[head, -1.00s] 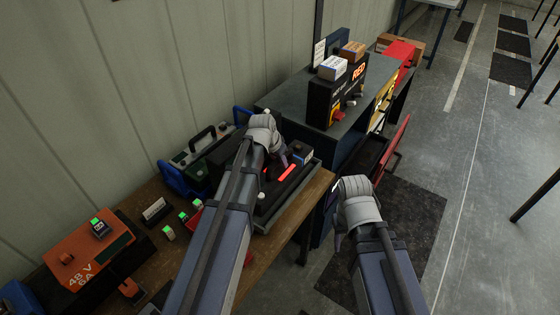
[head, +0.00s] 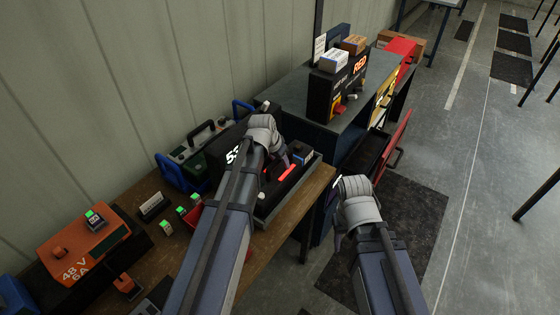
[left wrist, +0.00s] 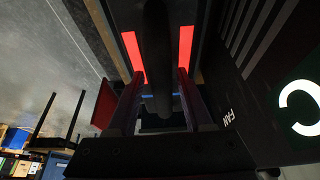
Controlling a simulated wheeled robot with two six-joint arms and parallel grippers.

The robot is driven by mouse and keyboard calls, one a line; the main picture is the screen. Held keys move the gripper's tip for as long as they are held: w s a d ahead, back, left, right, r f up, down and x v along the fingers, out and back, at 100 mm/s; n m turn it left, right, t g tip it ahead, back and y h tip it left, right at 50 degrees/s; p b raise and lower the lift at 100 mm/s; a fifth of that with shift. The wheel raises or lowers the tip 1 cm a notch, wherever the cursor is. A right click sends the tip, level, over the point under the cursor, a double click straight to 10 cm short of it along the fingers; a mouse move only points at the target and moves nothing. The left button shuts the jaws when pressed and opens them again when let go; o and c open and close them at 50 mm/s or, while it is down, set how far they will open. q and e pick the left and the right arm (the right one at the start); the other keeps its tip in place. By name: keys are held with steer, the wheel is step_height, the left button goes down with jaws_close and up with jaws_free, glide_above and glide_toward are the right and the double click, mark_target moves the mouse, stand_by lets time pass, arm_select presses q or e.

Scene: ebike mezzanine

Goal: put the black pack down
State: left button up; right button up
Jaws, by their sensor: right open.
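The black pack (head: 276,181), with red strips on its top, sits in a shallow dark tray (head: 308,172) on the wooden bench. My left gripper (head: 283,158) is over it. In the left wrist view, the pack's dark handle (left wrist: 157,55) runs between the fingers of my left gripper (left wrist: 159,78), with a red strip on each side. Narrow gaps appear beside the handle, so the fingers look open around it. The pack's underside and much of its left side are hidden by my arm. My right gripper (head: 343,200) is open and empty, beyond the bench's right edge.
A black housing with white digits (head: 230,155) stands behind the tray. A dark cabinet (head: 290,90) carries a black box (head: 333,95).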

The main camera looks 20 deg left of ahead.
arm_select(q)
steer(key=shift+o, duration=0.3)
steer(key=shift+r, duration=0.15)
steer(key=p+v, duration=1.1)
steer(key=shift+s+r, duration=0.1)
steer(key=shift+r, duration=0.3)
steer(key=s+d+g+y, duration=0.1)
steer(key=s+d+g, duration=0.1)
steer(key=s+d, duration=0.5)
steer(key=s+d+f+g+y, duration=0.1)
steer(key=s+d+g, duration=0.1)
steer(key=s+d, duration=0.5)
steer(key=s, duration=0.6)
steer(key=shift+d+f+g+y, duration=0.3)
steer(key=shift+d+g+y, duration=0.1)
steer(key=shift+w, duration=0.1)
step_height(320, 180, down, 14)
steer(key=b, duration=1.3)
steer(key=shift+r, duration=0.15)
